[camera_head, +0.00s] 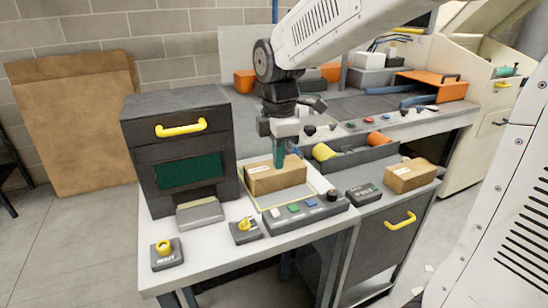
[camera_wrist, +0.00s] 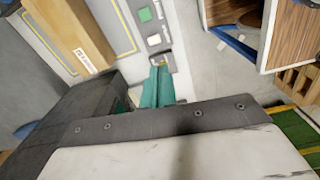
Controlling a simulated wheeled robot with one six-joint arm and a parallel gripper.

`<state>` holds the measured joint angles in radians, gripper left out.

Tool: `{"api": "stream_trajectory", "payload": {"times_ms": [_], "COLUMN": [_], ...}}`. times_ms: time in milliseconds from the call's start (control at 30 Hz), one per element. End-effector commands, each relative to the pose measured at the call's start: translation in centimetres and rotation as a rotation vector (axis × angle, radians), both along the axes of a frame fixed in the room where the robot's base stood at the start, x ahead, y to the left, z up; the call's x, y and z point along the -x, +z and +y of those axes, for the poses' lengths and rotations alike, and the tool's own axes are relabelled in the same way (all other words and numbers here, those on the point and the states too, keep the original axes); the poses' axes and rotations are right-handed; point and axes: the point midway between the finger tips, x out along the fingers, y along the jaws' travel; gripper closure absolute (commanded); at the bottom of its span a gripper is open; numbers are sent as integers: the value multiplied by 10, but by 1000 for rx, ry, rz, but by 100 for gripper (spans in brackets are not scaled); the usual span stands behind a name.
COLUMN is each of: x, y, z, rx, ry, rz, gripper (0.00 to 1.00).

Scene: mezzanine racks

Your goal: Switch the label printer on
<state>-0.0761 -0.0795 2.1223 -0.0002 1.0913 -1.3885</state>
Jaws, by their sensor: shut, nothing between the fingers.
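The dark grey cabinet (camera_head: 180,150) with a yellow handle, a dark green window and a slot at its base stands at the left of the white bench; it looks like the label printer. In front of it are a small box with a yellow knob (camera_head: 163,247) and another with a yellow switch (camera_head: 243,226). A grey control panel (camera_head: 305,213) carries white, green and blue buttons and a dark knob. My gripper (camera_head: 279,163) is shut and empty, its teal fingers over the cardboard box. In the wrist view, my fingers (camera_wrist: 160,70) overlap the row of buttons; contact cannot be told.
A cardboard box (camera_head: 276,177) lies on the bench behind the panel. A small dark device (camera_head: 364,194) and another carton (camera_head: 411,175) are to the right.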

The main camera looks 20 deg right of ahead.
Motion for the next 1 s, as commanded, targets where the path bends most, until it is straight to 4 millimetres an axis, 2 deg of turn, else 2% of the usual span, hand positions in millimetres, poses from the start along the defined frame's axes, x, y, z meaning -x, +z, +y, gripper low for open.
{"api": "stream_trajectory", "payload": {"times_ms": [100,233,400,500,600,700,1000], "x": [39,95,162,191,210,221,225], "y": [16,28,27,22,17,13,11], "z": [-8,-18,-27,-29,-31,-32,-32], "rx": [-5,-19,-46,-63,-76,-84,-86], "ry": [-221,-563,-999,-1201,-1345,-1430,-1467], "rz": [-23,-49,-74,-83,-88,-91,-89], "gripper": [100,100,100,100,100,100,100]}}
